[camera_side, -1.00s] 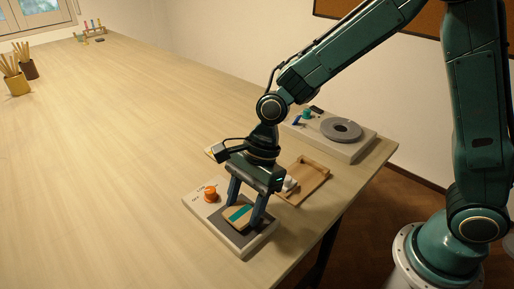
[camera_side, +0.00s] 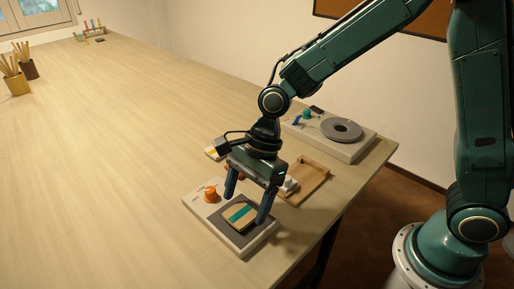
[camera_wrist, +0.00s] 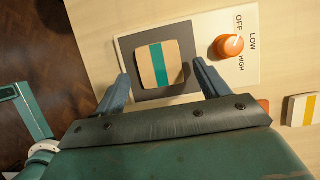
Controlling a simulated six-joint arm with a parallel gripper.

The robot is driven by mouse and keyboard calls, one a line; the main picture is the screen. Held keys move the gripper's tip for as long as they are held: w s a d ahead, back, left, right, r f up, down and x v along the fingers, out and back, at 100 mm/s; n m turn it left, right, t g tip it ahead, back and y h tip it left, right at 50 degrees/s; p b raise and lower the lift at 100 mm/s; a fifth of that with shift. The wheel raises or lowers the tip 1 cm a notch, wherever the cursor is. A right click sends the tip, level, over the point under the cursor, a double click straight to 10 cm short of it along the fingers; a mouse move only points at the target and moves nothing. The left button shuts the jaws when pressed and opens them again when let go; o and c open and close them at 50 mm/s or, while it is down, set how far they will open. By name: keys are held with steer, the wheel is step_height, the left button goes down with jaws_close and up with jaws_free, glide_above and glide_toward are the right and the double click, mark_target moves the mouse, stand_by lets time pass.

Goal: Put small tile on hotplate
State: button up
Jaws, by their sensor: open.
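The small tile (camera_side: 239,215), tan with a teal stripe, lies flat on the dark plate of the hotplate (camera_side: 206,218). In the wrist view the tile (camera_wrist: 146,66) sits inside the dark square, and the hotplate (camera_wrist: 202,28) shows its orange knob and the marks OFF, LOW and HIGH. My gripper (camera_side: 247,207) is open and empty just above the tile, its fingers wide apart. In the wrist view the fingers of my gripper (camera_wrist: 163,82) are on either side of the tile's near edge, apart from it.
A device with a grey disc (camera_side: 342,129) stands further back. A yellow-striped tile (camera_wrist: 304,109) lies right of the hotplate in the wrist view. The table's left side is mostly clear.

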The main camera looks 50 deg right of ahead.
steer(key=v, duration=1)
steer(key=shift+d+r, duration=0.25)
steer(key=shift+r, duration=0.1)
steer(key=s+d+r+n+t+h, duration=0.2)
steer(key=s+d+n, duration=0.5)
steer(key=s+n, duration=0.1)
steer(key=s+d+r+n+t+h, duration=0.2)
steer(key=s+d+r+n+t, duration=0.1)
steer(key=s+d+n, duration=0.5)
steer(key=shift+s+d+r+n+t, duration=0.2)
steer(key=shift+s+d+n+t, duration=0.15)
steer(key=shift+n, duration=0.65)
stand_by(1.0)
